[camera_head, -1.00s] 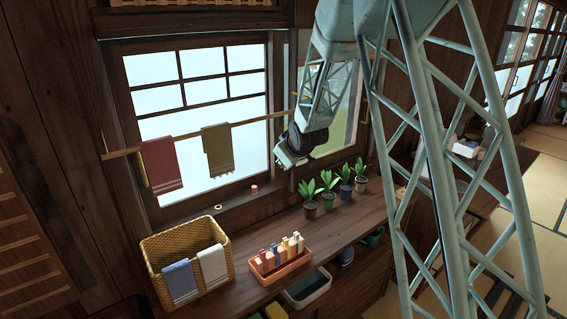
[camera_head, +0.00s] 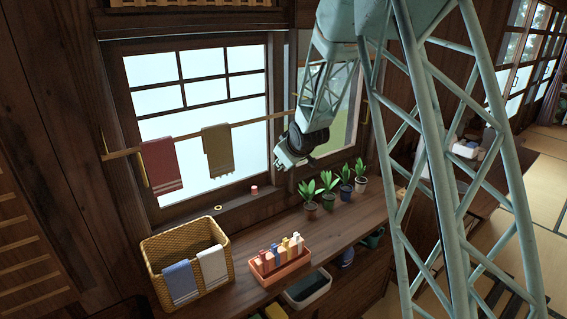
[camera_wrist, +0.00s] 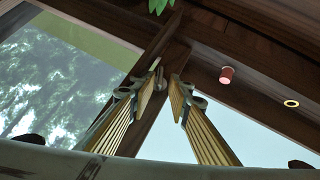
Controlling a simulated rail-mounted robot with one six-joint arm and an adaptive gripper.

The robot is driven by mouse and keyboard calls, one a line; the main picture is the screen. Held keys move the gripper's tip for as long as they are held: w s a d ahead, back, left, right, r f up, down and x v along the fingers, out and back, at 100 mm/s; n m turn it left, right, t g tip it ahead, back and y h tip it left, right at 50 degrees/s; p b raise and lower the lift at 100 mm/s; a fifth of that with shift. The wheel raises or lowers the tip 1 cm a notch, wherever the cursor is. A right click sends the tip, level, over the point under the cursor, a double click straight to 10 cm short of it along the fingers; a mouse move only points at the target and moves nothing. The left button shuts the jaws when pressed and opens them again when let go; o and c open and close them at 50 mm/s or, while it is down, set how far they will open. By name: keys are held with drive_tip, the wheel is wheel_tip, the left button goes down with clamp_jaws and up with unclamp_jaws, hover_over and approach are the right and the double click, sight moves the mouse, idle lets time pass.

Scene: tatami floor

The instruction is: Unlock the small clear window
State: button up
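The small clear window (camera_head: 343,125) is right of the large frosted window in the head view, partly behind my arm. Its clear pane (camera_wrist: 65,75), with trees beyond, fills the left of the wrist view. My gripper (camera_wrist: 166,72) is open, its two fingers apart in front of the dark wooden post between the windows. A small grey metal piece (camera_wrist: 158,80), perhaps the latch, shows between the fingers. I cannot tell whether they touch it. In the head view my gripper (camera_head: 284,164) is at this post, its fingertips hard to make out.
A towel rail with a red towel (camera_head: 161,165) and an olive towel (camera_head: 218,150) crosses the frosted window. Several potted plants (camera_head: 328,190) stand below the clear window. A pink cylinder (camera_wrist: 226,75) and a yellow ring (camera_wrist: 291,103) lie on the sill.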

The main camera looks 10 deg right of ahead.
drive_tip(key=shift+d+r, duration=0.1)
drive_tip(key=v, duration=0.7)
drive_tip(key=shift+s+r, duration=0.2)
drive_tip(key=shift+s, duration=0.1)
idle(0.5)
idle(0.3)
